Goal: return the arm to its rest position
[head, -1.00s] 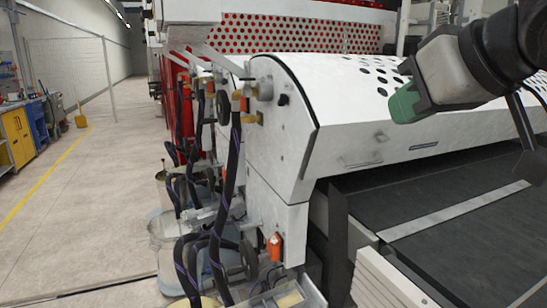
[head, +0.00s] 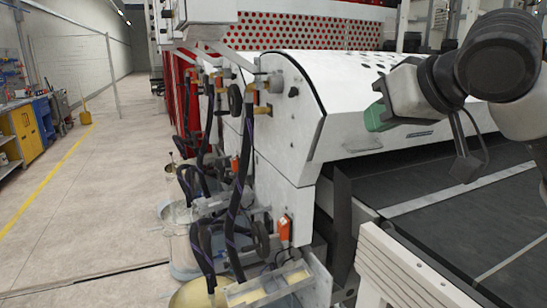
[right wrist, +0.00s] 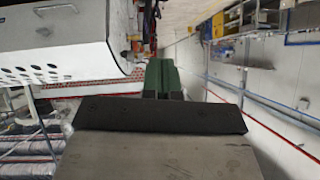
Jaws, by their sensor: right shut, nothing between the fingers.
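My right gripper (head: 374,117) shows at the right of the head view, with green fingers and a pale grey body. It is in front of the white perforated hood of the roller coater (head: 300,110), above the dark conveyor belt (head: 440,230). In the right wrist view its green fingers (right wrist: 162,78) are together with nothing between them. The white hood also shows at the upper left of the right wrist view (right wrist: 70,45). My left gripper is in neither view.
Black hoses (head: 240,190), an orange switch (head: 284,228) and buckets (head: 180,250) crowd the machine's left side. A white slatted panel (head: 400,270) stands at the lower right. Open floor (head: 90,210) with a yellow line lies at the left, beside a yellow cabinet (head: 25,135).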

